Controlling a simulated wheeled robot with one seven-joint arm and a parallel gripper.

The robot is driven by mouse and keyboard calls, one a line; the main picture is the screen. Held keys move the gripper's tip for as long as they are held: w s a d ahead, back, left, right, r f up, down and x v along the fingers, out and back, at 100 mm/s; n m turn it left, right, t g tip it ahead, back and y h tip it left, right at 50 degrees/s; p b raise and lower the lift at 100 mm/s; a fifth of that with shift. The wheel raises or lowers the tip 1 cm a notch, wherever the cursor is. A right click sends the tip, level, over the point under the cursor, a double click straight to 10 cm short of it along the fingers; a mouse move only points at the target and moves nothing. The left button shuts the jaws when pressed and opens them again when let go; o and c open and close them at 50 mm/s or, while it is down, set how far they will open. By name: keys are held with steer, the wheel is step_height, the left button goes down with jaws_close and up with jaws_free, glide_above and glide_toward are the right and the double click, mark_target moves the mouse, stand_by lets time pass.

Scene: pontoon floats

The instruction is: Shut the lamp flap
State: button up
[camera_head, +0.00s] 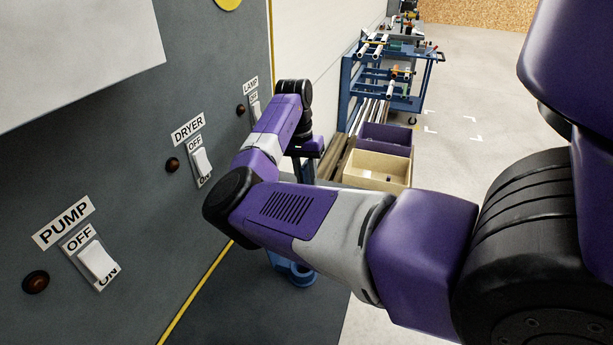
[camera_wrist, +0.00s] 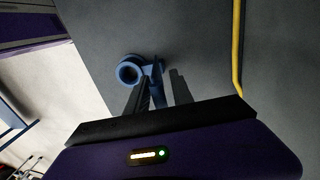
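The grey wall panel (camera_head: 120,150) carries a rocker switch (camera_head: 256,108) under a LAMP label (camera_head: 250,86), with a dark round indicator (camera_head: 241,110) to its left. My arm hides the lower part of this switch, so I cannot tell its position. I make out no separate flap. My gripper (camera_wrist: 166,70) points down over dark grey floor in the wrist view. Its two fingers stand apart with nothing held between them.
White DRYER (camera_head: 202,161) and PUMP (camera_head: 98,260) rockers are nearer on the panel. A blue ring-shaped part (camera_head: 297,274) is low on the dark floor, also in the wrist view (camera_wrist: 130,70). A cream bin (camera_head: 378,168), a purple bin (camera_head: 385,137) and a blue cart (camera_head: 392,85) stand beyond.

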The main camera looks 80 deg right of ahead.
jaws_close()
stand_by(1.4)
